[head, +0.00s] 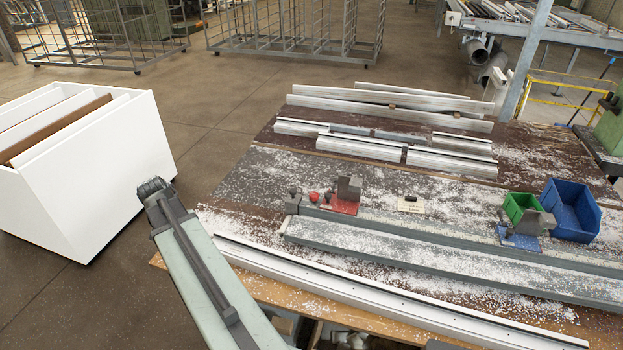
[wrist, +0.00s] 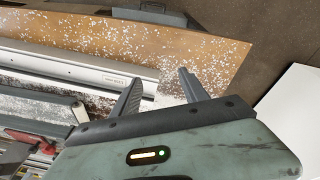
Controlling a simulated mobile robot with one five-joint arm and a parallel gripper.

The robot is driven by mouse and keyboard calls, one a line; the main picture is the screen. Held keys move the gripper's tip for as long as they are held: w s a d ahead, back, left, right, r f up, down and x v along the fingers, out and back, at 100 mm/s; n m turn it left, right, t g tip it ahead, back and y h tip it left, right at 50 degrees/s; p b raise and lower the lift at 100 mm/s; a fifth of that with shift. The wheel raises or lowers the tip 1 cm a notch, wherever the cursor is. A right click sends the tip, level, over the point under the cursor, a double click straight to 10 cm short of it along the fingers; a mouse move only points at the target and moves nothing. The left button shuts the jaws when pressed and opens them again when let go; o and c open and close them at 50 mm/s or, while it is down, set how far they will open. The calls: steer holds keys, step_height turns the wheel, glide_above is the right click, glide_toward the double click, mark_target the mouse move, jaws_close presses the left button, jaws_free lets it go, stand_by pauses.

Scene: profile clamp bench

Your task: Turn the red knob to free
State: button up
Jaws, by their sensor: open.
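The red knob (head: 314,197) is small and round. It sits at the left end of the grey rail on the bench, just left of a red clamp base (head: 343,207) with a grey block. Its pointer and markings are too small to read. In the wrist view a red part (wrist: 22,137) shows at the lower left edge, and I cannot tell whether it is the knob. My gripper (wrist: 160,77) is open and empty above the bench's front left corner, apart from the knob. In the head view my arm shows at lower left, but its fingers cannot be made out.
A long white profile (head: 370,288) lies along the front edge. A small label plate (head: 411,204), blue clamp (head: 520,240), green bin (head: 519,205) and blue bin (head: 572,212) are to the right. Several profiles lie behind. A white cart (head: 90,170) stands left. White chips cover the bench.

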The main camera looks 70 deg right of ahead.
steer(key=s+d+r+m+p, duration=0.1)
steer(key=s+d+r+m, duration=0.1)
steer(key=s+d, duration=0.3)
steer(key=s+d+r+m+g+p, duration=0.1)
steer(key=s+d+r+m+p, duration=0.15)
steer(key=d, duration=0.45)
steer(key=s+d+r+m, duration=0.2)
steer(key=s+d, duration=0.2)
steer(key=d, duration=0.2)
steer(key=m+g+h+p, duration=0.1)
steer(key=m+g+p, duration=0.1)
steer(key=m, duration=0.5)
glide_toward(314, 194)
steer(key=f, duration=0.2)
steer(key=b+x, duration=0.6)
steer(key=x, duration=0.1)
steer(key=shift+s+d+r, duration=0.1)
steer(key=shift+s+d, duration=0.1)
steer(key=shift+s, duration=0.05)
steer(key=shift+r, duration=0.1)
steer(key=shift+c, duration=0.3)
jaws_close()
